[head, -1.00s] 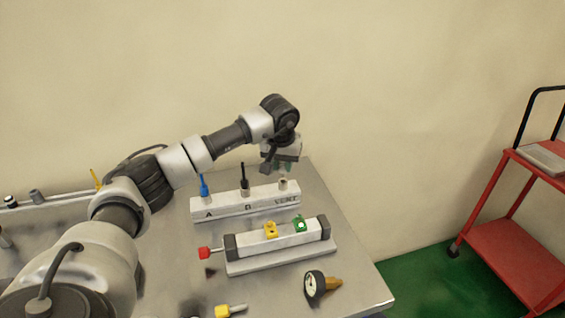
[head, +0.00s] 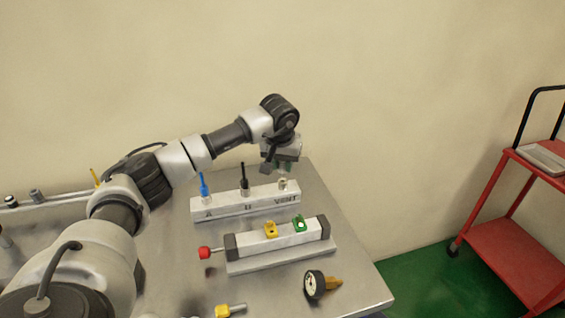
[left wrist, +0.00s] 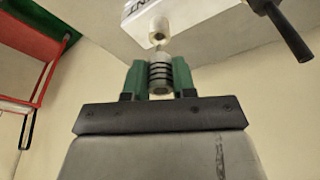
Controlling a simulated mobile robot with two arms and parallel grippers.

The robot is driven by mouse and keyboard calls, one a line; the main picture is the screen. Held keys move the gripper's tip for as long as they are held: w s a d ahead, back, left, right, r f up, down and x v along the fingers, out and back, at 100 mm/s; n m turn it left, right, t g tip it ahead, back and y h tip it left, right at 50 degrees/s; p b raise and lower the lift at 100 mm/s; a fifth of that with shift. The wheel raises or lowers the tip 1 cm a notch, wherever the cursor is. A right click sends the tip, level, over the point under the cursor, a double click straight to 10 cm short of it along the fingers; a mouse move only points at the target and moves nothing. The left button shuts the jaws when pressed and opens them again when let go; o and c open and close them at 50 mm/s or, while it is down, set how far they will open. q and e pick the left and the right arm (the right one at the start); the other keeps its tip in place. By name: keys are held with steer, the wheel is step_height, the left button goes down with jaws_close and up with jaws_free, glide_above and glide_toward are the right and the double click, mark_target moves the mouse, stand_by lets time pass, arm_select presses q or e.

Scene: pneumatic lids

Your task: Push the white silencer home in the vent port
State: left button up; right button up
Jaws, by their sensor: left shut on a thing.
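The manifold block (head: 235,205) marked A, B and VENT lies on the grey table. A pale fitting (head: 283,184) stands at its VENT end; in the left wrist view the fitting (left wrist: 158,30) is at the top centre. My left gripper (head: 279,168) is just above and behind this end. In the left wrist view its green fingers (left wrist: 160,76) are shut on the white silencer (left wrist: 160,70), a pale cylinder with dark rings. The silencer's narrow tip points at the fitting; whether they touch, I cannot tell. My right gripper is not in view.
A blue fitting (head: 203,186) and a black one (head: 244,178) stand at A and B. In front lie a cylinder unit (head: 277,240) with a red knob, a gauge (head: 315,285) and a yellow-ended part (head: 228,310). A red trolley (head: 510,240) stands right.

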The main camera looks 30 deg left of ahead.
arm_select(q)
steer(key=shift+s+b+x, duration=0.15)
steer(key=shift+b+x, duration=0.35)
steer(key=shift+x, duration=0.25)
steer(key=shift+s+b+x, duration=0.2)
steer(key=shift+b+x, duration=0.25)
steer(key=shift+x, duration=0.3)
steer(key=o, duration=1)
steer(key=shift+d+f, duration=0.1)
steer(key=shift+d, duration=0.05)
steer(key=shift+p+v, duration=2.5)
steer(key=shift+v, duration=1)
steer(key=shift+r, duration=0.3)
steer(key=b+v, duration=0.2)
steer(key=v, duration=0.8)
steer(key=shift+s+r, duration=0.1)
steer(key=shift+s, duration=0.05)
